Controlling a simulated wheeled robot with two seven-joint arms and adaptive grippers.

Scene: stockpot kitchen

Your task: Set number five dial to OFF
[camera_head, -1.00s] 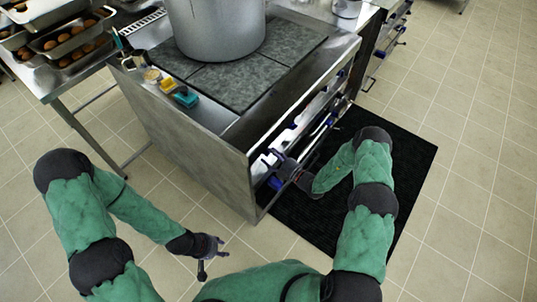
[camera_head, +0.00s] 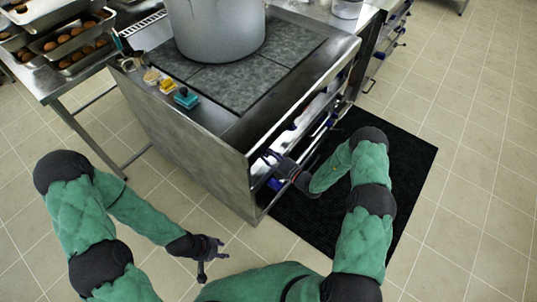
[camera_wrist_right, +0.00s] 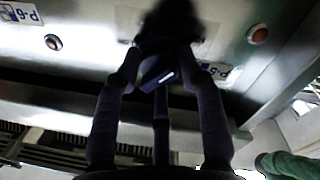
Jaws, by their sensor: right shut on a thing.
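The stove (camera_head: 256,157) stands in the middle of the head view, with its control front facing right. My right gripper (camera_head: 270,158) is at the near end of that front. In the right wrist view, my right gripper (camera_wrist_right: 160,70) is shut on a dark blue dial (camera_wrist_right: 161,76) below a dark shadow on the metal panel. The fingers hide part of the dial.
Labels (camera_wrist_right: 20,12) and orange-brown round lamps (camera_wrist_right: 257,34) sit on the panel. A large pot (camera_head: 215,30) stands on the stove. Trays of brown food (camera_head: 70,45) are at the upper left. A black mat (camera_head: 400,190) lies before the stove; tiled floor at right is clear.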

